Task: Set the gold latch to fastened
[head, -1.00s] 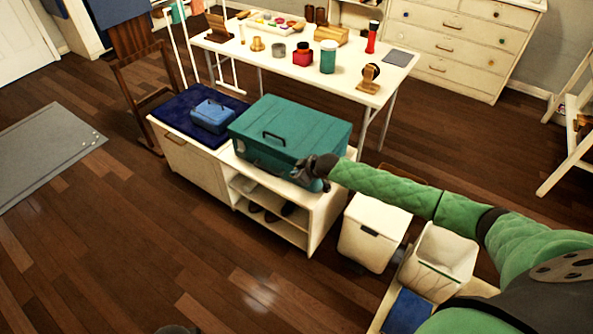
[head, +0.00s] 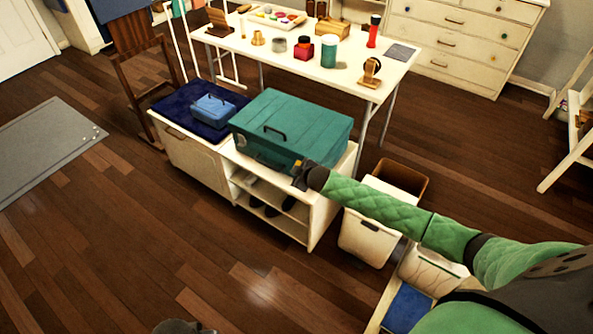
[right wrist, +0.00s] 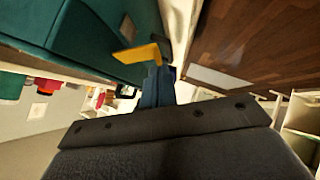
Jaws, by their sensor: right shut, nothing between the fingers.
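A teal case (head: 290,125) with a dark handle on its lid lies closed on the white shelf unit. The gold latch (right wrist: 140,53) shows in the right wrist view as a bent gold piece beside the teal case wall, at the tip of my right gripper (right wrist: 158,76). The fingers are shut with nothing between them and look to be touching or very close to the latch; which one I cannot tell. In the head view my right gripper (head: 301,172) is at the case's near right corner and hides most of the latch area. My left gripper's fingers are not seen.
A small blue case (head: 213,109) sits on the navy cushion (head: 180,105) to the left. A white table (head: 345,75) with jars and cups stands behind. White bins (head: 368,235) stand to the right of the shelf unit, under my right arm. The floor in front is clear.

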